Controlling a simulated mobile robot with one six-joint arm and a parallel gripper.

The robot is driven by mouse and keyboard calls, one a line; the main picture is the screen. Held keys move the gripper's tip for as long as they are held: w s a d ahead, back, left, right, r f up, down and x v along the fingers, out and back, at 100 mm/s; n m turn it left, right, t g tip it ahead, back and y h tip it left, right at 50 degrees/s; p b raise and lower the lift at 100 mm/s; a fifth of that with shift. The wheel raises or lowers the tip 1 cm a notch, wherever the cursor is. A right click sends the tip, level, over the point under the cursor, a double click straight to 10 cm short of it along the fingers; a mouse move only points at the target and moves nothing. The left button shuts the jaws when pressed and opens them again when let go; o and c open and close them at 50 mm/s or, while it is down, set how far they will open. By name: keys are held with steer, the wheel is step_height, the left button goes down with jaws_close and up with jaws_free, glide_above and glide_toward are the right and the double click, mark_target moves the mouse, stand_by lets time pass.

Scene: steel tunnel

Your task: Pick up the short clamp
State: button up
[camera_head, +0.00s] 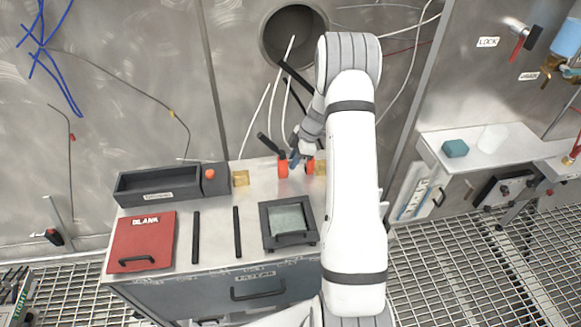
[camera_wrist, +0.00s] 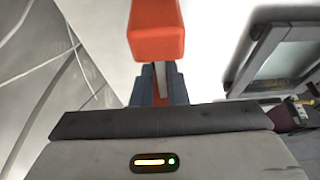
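The clamp has red-orange blocks (camera_head: 283,168) and a dark handle (camera_head: 268,144) slanting up to the left. It stands near the back of the steel bench top. In the wrist view a red-orange block (camera_wrist: 158,32) of it shows large at the top centre, with a thin grey bar (camera_wrist: 161,76) below it. My gripper (camera_head: 297,160) is down at the clamp, between its red-orange parts. In the wrist view the blue-grey fingers (camera_wrist: 160,92) lie on both sides of the bar. Whether they press on it cannot be told. My arm hides part of the clamp's right side.
A black open tray (camera_head: 158,184), a red panel (camera_head: 140,243), two black bars (camera_head: 196,238) and a dark framed window piece (camera_head: 289,222) lie on the bench. Yellowish blocks (camera_head: 240,178) flank the clamp area. White cables (camera_head: 262,115) hang from a round wall opening (camera_head: 292,35) behind.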

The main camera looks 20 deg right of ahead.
jaws_close()
steer(key=shift+w, duration=0.1)
stand_by(1.0)
steer(key=shift+r, duration=0.15)
